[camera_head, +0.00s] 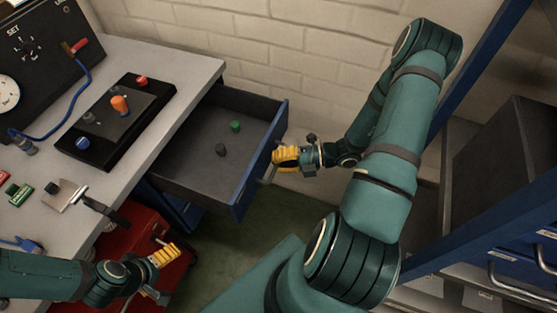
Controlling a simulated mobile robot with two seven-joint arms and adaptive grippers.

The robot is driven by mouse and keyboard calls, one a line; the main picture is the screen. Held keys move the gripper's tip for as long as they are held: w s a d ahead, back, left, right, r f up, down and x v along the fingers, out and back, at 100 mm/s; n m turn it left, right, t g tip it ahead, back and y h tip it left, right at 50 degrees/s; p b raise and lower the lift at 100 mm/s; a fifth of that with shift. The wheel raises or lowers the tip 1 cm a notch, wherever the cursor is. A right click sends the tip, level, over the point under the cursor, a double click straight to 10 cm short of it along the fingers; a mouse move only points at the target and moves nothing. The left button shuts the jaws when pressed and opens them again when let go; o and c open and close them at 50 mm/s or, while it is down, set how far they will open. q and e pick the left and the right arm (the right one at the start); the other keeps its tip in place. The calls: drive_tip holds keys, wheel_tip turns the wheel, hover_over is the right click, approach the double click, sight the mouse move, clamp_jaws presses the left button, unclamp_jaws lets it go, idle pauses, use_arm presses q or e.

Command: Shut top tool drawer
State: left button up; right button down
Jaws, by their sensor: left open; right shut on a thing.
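The top tool drawer (188,178) is pulled out from under the workbench, with a dark grey inside and a blue front (243,190). A green piece (235,127) and a dark grey piece (221,150) lie in it. My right gripper (276,163), with yellow fingers, is at the outer side of the drawer front and shut on the drawer handle (268,175). The fingers partly hide the handle. My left gripper (168,262) is open and empty, low in front of the bench over the red toolbox.
The workbench top (180,66) carries a black board with coloured knobs (116,117), a dark gauge panel (38,58) with a blue cable and small tools. A red toolbox (140,225) stands below. A shelf unit with blue posts (495,245) stands right. Green floor (235,240) shows between.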

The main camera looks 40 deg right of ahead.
drive_tip(key=shift+w+a, duration=0.1)
drive_tip(key=w+a, duration=0.1)
drive_tip(key=w, duration=0.2)
drive_tip(key=w+a+p, duration=0.1)
drive_tip(key=w+a, duration=0.1)
drive_tip(key=w, duration=0.1)
drive_tip(key=w+a+p, duration=0.1)
drive_tip(key=w+a, duration=0.1)
drive_tip(key=w, duration=0.2)
drive_tip(key=shift+a+r, duration=0.1)
drive_tip(key=shift+a, duration=0.05)
hover_over(204, 145)
drive_tip(key=s, duration=0.2)
drive_tip(key=shift+w+d, duration=0.25)
drive_tip(key=shift+w+a, duration=0.4)
drive_tip(key=shift+w, duration=0.4)
drive_tip(key=shift+w, duration=0.1)
drive_tip(key=c, duration=1.1)
unclamp_jaws()
drive_tip(key=shift+o, duration=0.4)
drive_tip(key=shift+d, duration=0.1)
